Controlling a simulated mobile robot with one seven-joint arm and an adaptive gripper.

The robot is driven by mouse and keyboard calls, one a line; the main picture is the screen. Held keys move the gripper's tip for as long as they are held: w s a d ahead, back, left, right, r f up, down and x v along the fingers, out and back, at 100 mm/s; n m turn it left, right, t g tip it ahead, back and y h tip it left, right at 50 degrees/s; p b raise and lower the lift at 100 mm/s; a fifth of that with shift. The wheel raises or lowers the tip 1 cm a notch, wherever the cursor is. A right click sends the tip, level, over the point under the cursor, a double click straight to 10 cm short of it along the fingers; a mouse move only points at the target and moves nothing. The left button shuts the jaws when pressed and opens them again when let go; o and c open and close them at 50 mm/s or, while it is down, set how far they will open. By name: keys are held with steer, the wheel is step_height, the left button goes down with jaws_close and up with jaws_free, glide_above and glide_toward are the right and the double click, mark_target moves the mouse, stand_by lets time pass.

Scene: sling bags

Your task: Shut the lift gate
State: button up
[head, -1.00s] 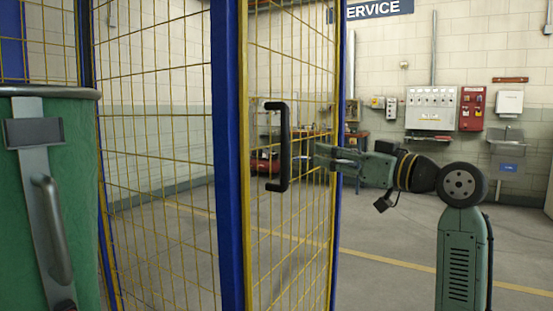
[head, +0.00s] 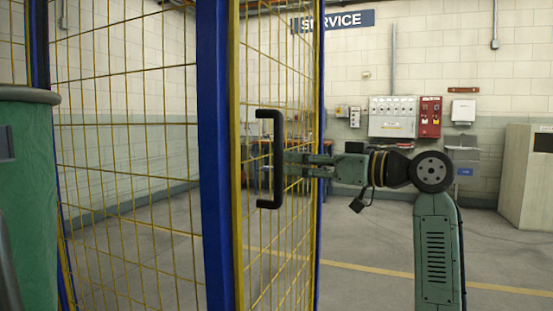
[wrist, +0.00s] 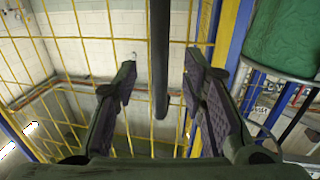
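The lift gate (head: 237,200) is a yellow-framed wire-mesh panel beside a blue post (head: 215,150). It stands edge-on to me, and I cannot tell how far open it is. Its black handle (head: 278,160) is an upright bar bent back at both ends. My gripper (head: 290,165) reaches in from the right at about the handle's mid-height. In the wrist view my gripper (wrist: 160,75) is open, and the upright handle bar (wrist: 159,45) shows between its two fingers. Neither finger visibly touches the bar.
A green drum (head: 28,190) with a grey rim stands close at the left. More yellow mesh fencing (head: 130,150) runs behind the post. Wall boxes (head: 392,115), a sink (head: 463,150) and a beige cabinet (head: 525,175) are at the back. The floor at the right is clear.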

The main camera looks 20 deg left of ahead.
mark_target(282, 160)
steer(key=x, duration=0.6)
steer(key=shift+a+p, duration=0.1)
steer(key=shift+p, duration=0.2)
steer(key=shift+c, duration=0.2)
jaws_close()
stand_by(0.3)
